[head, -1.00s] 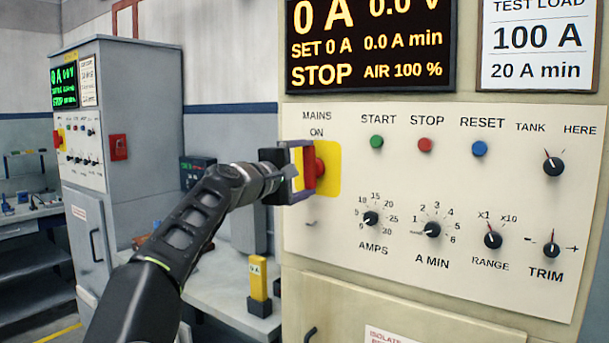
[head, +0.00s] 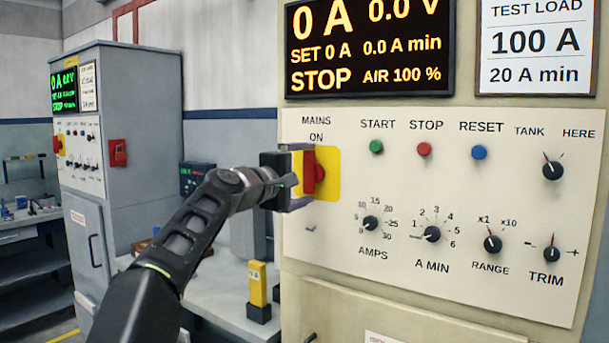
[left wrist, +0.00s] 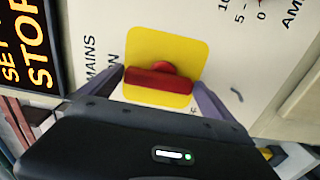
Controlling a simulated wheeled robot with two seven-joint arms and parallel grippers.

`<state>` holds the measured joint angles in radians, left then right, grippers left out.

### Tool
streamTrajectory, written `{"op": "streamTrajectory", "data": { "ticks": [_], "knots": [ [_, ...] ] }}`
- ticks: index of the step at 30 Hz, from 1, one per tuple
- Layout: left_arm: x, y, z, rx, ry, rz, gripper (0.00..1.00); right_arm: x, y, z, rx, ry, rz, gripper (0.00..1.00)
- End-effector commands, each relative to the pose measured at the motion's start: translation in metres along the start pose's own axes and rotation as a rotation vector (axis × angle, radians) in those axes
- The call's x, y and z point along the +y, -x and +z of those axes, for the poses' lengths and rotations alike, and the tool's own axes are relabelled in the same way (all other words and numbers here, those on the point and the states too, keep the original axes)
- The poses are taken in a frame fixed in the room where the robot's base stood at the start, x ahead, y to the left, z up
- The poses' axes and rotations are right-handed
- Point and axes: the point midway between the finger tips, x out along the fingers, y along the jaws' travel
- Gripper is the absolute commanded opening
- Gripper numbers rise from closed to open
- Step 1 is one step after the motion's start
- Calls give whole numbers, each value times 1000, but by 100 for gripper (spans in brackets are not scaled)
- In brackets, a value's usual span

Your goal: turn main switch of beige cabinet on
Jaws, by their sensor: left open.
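The beige cabinet (head: 430,285) fills the right side of the head view. Its main switch (head: 320,172) is a red handle on a yellow plate (head: 332,174) under the words MAINS ON. My left gripper (head: 305,175) is at the plate, partly covering its left side. In the left wrist view the red handle (left wrist: 160,82) lies across the picture, between the two open fingers and apart from them as far as I can tell. In the head view the handle stands upright. The display (head: 370,45) reads 0 A, 0.0 V and STOP. My right gripper is not in view.
Right of the switch are green (head: 376,147), red (head: 424,149) and blue (head: 479,152) buttons, with several black knobs nearby. A grey cabinet (head: 140,150) stands at the left. A yellow block on a dark base (head: 257,285) sits on the bench below my arm.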

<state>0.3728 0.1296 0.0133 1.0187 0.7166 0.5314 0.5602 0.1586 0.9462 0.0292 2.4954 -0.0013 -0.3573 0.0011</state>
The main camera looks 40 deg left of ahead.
Motion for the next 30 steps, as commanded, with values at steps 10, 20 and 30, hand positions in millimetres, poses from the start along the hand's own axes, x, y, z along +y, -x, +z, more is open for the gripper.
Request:
{"op": "streamTrajectory", "data": {
  "ticks": [10,20,30],
  "knots": [
    [-2,35,0,2,-1,3,100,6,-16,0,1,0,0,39],
    [-1,77,0,0,0,0,100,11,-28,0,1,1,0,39],
    [0,78,0,0,0,-1,100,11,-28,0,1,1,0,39]
  ]
}}
